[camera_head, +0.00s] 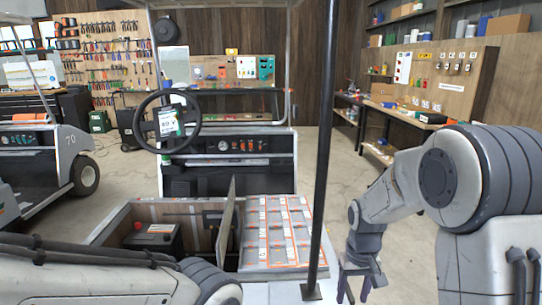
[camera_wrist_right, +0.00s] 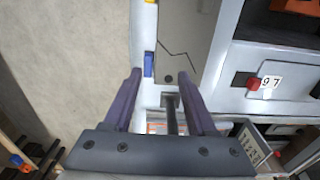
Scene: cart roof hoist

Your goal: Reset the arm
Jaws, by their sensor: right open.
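My right arm reaches in from the right in the head view. Its gripper (camera_head: 355,290) points down beside the foot of a dark upright post (camera_head: 324,150). In the right wrist view the two fingers of the gripper (camera_wrist_right: 160,80) stand apart with nothing held between them. A dark rod and a pale ledge show beyond them. My left arm crosses the lower left of the head view. Its gripper is outside the picture.
The cart has a steering wheel (camera_head: 176,120), an open bay with a black battery (camera_head: 153,240), an upright panel (camera_head: 226,225) and an orange-lined grid tray (camera_head: 282,235). Another cart (camera_head: 45,160) stands left. Shelves and a workbench line the right wall. Concrete floor is clear between.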

